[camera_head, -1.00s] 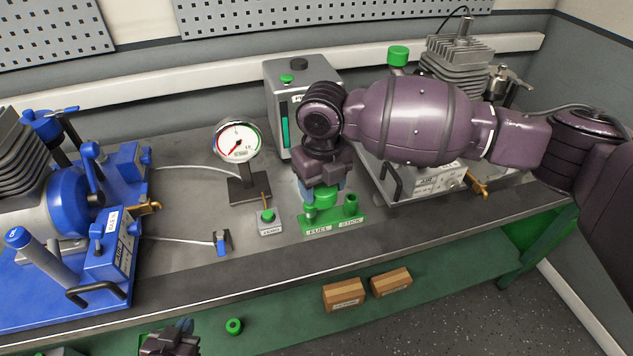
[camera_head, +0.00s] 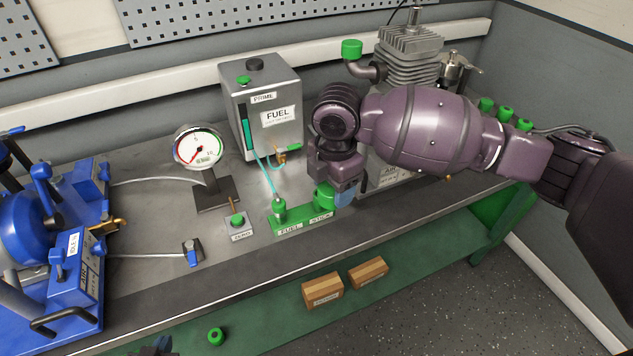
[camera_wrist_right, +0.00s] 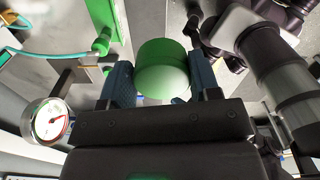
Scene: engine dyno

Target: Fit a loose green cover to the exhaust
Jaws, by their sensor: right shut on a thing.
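My right gripper (camera_head: 340,192) is shut on a green cylindrical cover (camera_head: 323,195), over the right end of the green FUEL/STICK block. In the right wrist view the cover (camera_wrist_right: 163,70) sits between the two blue fingers. I cannot tell whether it touches the block. The grey engine (camera_head: 408,62) stands at the back right. Its bent exhaust pipe (camera_head: 368,70) has a green cap (camera_head: 352,48) on its upturned end. A loose green ring-like cover (camera_head: 216,337) lies on the lower shelf.
The FUEL/STICK block (camera_head: 300,222) has a fitting with a teal hose to the fuel tank (camera_head: 262,105). A gauge (camera_head: 201,147), a ZERO button box (camera_head: 238,228) and a blue engine (camera_head: 55,230) stand left. Several green caps (camera_head: 505,113) are at the right.

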